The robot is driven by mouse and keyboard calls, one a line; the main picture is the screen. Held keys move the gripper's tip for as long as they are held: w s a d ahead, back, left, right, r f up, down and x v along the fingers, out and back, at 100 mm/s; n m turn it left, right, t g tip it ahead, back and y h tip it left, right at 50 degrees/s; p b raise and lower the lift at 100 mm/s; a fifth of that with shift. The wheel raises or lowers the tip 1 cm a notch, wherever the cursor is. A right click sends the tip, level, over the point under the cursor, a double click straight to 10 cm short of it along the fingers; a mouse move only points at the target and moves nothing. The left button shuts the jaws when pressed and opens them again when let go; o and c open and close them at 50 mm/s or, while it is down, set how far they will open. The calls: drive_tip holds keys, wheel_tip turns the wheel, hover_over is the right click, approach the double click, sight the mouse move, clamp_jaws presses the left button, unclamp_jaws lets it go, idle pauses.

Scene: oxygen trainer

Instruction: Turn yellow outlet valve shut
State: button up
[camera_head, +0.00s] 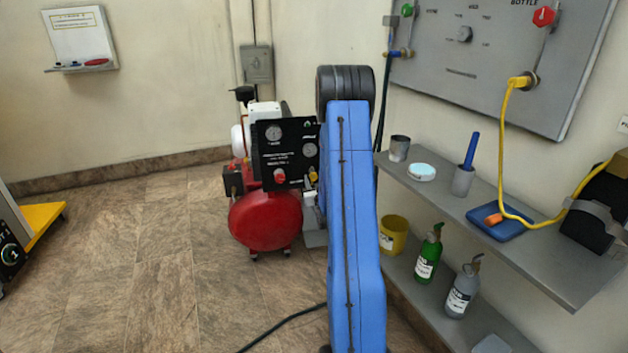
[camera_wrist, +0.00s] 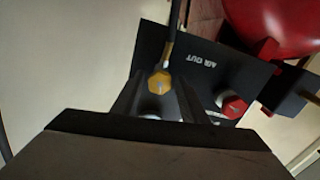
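The yellow outlet valve (camera_wrist: 160,83) is a faceted knob on the black panel (camera_wrist: 205,72) by the letters "AIR OUT", with a dark hose running up from it. In the head view the yellow valve (camera_head: 313,175) shows at the panel's lower right, beside my blue arm. My gripper (camera_wrist: 160,86) is at the valve, one dark finger on each side of the knob. The fingers look apart, with a narrow gap to the knob; contact is not clear. In the head view my arm hides the gripper.
A red knob (camera_wrist: 233,107) is close to the right finger. The red compressor tank (camera_head: 265,220) is below the panel. A grey wall shelf (camera_head: 440,198) with bottles and cups stands to the right. Tiled floor (camera_head: 150,270) at the left is clear.

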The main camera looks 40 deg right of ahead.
drive_tip(key=c, duration=0.7)
drive_tip(key=shift+m, duration=2.4)
drive_tip(key=o, duration=1.1)
